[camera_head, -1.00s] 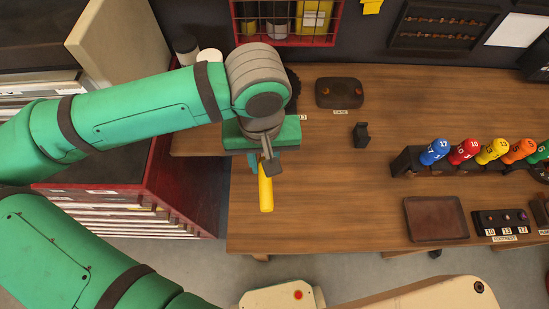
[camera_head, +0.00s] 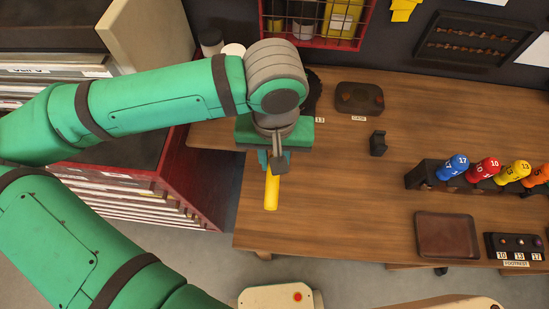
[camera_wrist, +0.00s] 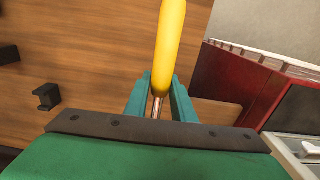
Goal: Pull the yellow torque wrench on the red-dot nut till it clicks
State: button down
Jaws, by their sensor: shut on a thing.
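The torque wrench's yellow handle (camera_head: 271,192) sticks out below my gripper (camera_head: 272,160) in the head view, above the left part of the workbench. In the wrist view the yellow handle (camera_wrist: 168,45) runs up from between the teal fingers (camera_wrist: 157,105), and a short metal shaft shows between them. My gripper is shut on the wrench. The wrench's head and the red-dot nut are hidden behind my gripper and arm, so I cannot tell how they meet.
A small black block (camera_head: 378,143) stands on the bench right of my gripper. A red drawer cabinet (camera_head: 190,180) is close on the left.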

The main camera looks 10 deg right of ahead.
jog(key=shift+r, duration=0.4)
